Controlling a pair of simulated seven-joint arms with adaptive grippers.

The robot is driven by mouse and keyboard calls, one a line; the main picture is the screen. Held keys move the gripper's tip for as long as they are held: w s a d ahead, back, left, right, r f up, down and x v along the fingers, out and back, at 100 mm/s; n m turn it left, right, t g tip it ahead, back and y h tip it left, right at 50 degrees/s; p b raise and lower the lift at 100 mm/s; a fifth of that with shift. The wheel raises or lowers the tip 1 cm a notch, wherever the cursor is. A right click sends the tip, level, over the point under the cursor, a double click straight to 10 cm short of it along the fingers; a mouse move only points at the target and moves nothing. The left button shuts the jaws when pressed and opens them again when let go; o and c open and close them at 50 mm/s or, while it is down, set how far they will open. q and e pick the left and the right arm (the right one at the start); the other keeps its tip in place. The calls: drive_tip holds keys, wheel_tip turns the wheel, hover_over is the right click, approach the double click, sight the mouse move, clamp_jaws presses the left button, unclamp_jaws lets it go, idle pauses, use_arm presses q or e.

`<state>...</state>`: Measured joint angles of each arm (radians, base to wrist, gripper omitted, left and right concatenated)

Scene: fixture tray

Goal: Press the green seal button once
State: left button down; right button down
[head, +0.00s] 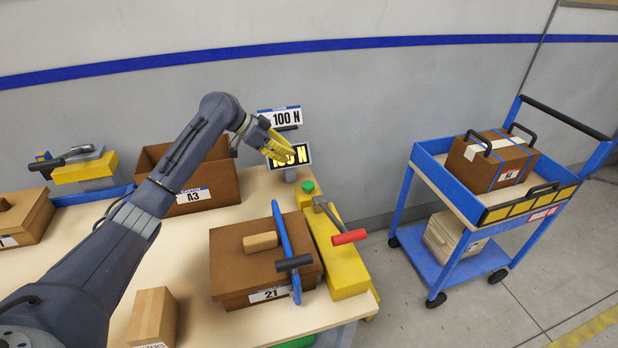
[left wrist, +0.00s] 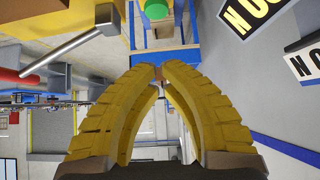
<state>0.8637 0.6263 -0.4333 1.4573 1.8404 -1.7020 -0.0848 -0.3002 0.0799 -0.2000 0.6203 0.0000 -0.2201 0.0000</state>
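The green button (head: 307,186) sits on a yellow base at the back right of the table, below the display. It also shows at the top edge of the left wrist view (left wrist: 156,9), partly cut off. My left gripper (head: 287,155) has yellow fingers and is raised above and behind the button, in front of the display, apart from the button. In the left wrist view its fingertips (left wrist: 157,73) come together with nothing held between them. My right gripper is in neither view.
The display (head: 303,155) is partly hidden by my gripper. An open box (head: 225,178) stands further left.

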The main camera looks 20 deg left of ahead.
use_arm(q)
hover_over(309, 184)
drive_tip(key=f, duration=0.6)
drive_tip(key=shift+s+a+f, duration=0.1)
drive_tip(key=shift+a+f, duration=0.1)
drive_tip(key=shift+f, duration=0.1)
wheel_tip(309, 184, down, 3)
drive_tip(key=shift+d+r, duration=0.1)
drive_tip(key=shift+d, duration=0.05)
drive_tip(key=shift+f, duration=0.85)
